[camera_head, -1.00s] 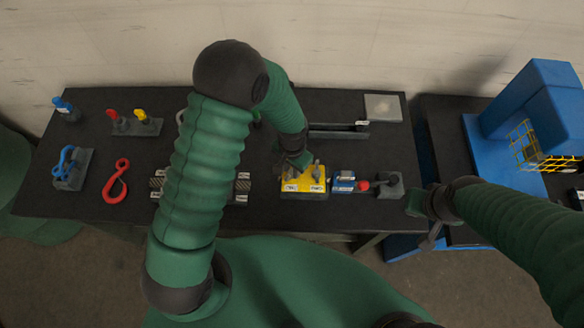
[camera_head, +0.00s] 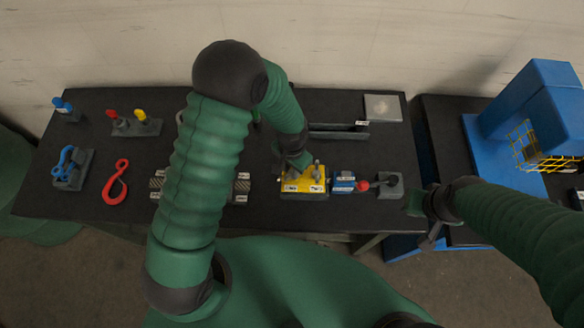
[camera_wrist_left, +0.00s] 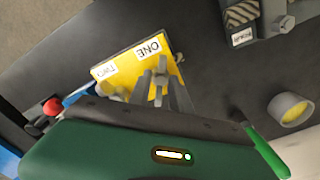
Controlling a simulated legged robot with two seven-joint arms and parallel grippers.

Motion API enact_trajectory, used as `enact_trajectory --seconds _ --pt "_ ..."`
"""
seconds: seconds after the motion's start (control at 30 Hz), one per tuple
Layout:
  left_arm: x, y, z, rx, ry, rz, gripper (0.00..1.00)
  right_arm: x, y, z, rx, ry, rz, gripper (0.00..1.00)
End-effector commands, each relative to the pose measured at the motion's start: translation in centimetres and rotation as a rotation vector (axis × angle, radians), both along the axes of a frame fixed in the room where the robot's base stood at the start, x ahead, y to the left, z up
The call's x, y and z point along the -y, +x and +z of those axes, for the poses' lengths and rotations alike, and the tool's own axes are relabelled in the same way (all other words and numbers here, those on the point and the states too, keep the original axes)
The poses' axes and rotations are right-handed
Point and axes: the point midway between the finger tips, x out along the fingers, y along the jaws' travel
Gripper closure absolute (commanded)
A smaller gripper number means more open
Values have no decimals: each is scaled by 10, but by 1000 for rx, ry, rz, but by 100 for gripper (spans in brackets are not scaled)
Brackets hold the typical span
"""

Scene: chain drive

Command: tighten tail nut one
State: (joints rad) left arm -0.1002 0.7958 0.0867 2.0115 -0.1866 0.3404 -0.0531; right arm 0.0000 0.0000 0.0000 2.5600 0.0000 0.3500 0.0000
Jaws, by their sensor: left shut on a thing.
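The yellow block (camera_head: 303,181) sits on the dark bench right of centre, with white labels on its front. In the left wrist view, the yellow block (camera_wrist_left: 125,68) shows labels reading ONE and TWO. A grey tail nut (camera_wrist_left: 162,68) stands beside the ONE label, and another grey nut (camera_wrist_left: 117,94) is near the TWO label. My left gripper (camera_head: 297,163) reaches down onto the block. In the wrist view, its grey fingers (camera_wrist_left: 161,90) are shut on the nut by ONE, partly hiding it. My right gripper (camera_head: 424,210) hangs off the bench's right end; its jaw gap is unclear.
A blue block (camera_head: 343,181) and a red knob (camera_head: 363,186) stand close right of the yellow block. A red hook (camera_head: 116,183) and a blue shackle (camera_head: 68,166) lie at left. A blue machine with a yellow guard (camera_head: 530,147) stands at far right.

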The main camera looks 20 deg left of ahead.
Motion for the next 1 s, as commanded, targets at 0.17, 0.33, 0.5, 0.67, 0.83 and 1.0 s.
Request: enact_trajectory --seconds 0.17,0.33,0.5,0.67,0.83,1.0 --pt "0 2 1 4 -1 0 100 0 0 0 0 0 0 100" --pt "0 1 1 3 0 1 100 0 0 0 0 0 0 100" --pt "0 1 0 2 0 0 69 0 0 0 0 0 0 100" --pt "0 0 1 1 0 0 69 0 0 0 0 0 0 100" --pt "0 2 16 5 -1 1 69 0 0 -4 0 0 0 100" --pt "0 2 60 9 -1 1 69 0 0 -13 0 0 0 100"
